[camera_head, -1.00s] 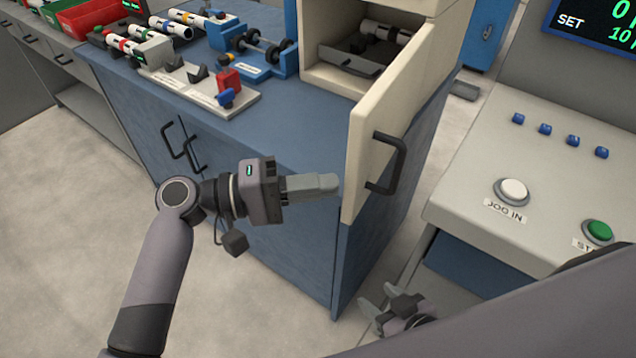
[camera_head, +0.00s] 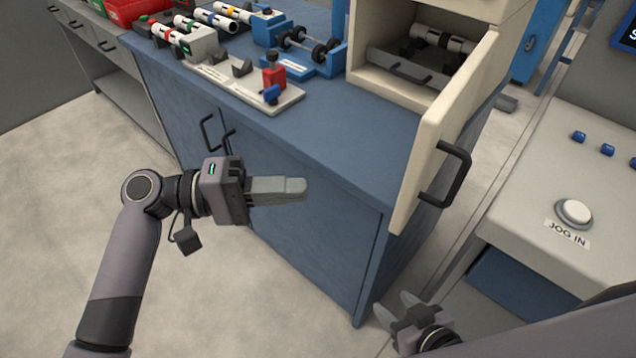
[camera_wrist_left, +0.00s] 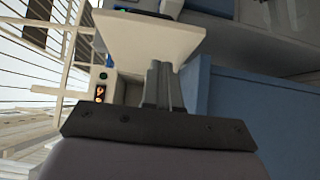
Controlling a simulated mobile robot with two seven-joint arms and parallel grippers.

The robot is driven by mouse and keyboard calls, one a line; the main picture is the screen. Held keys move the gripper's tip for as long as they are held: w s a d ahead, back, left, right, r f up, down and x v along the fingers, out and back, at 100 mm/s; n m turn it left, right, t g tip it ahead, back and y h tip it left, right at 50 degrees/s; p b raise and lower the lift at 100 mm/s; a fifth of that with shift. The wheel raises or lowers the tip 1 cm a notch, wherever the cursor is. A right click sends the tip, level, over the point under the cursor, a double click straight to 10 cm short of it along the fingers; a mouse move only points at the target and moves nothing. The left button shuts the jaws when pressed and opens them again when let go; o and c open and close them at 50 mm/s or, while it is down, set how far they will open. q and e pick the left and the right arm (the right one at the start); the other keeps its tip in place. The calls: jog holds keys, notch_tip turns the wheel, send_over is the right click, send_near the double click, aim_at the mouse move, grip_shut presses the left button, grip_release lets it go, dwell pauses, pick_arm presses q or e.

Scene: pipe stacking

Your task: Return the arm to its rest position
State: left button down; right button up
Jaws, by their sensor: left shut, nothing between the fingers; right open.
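My left gripper (camera_head: 290,189) is shut and empty, in front of the blue cabinet (camera_head: 300,215) in the head view. Its closed fingers also show in the left wrist view (camera_wrist_left: 162,85). My left arm comes in from the lower left, bent at the elbow. My right gripper (camera_head: 398,311) is open and empty low at the bottom right, near the cabinet's lower corner. Part of my right arm runs along the lower right edge of the head view.
A cream box with its door (camera_head: 445,135) open stands on the cabinet; the door's black handle (camera_head: 445,175) juts out right of my left gripper. A tray with pipe (camera_head: 440,42) is inside. A control console (camera_head: 560,190) stands at right. Floor at left is clear.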

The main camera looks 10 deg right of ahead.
pick_arm(q)
jog(key=shift+a, duration=0.5)
jog(key=s+a+f+n+t+y+p, duration=0.15)
jog(key=a+f+t+y, duration=0.3)
jog(key=f, duration=0.45)
jog(key=a+f+n+t+y+p, duration=0.3)
jog(key=a+f+t+y, duration=0.15)
jog(key=f, duration=0.35)
jog(key=s+a+f+m+t+y+p, duration=0.1)
jog(key=s+a+m+t+y+p, duration=0.2)
jog(key=s+a, duration=0.6)
jog(key=a+m+y, duration=0.2)
jog(key=y, duration=0.1)
jog(key=shift+s+a+f+t+y+p, duration=0.3)
jog(key=shift+s+a+f+t+p, duration=0.05)
jog(key=shift+a+f+t+p, duration=0.05)
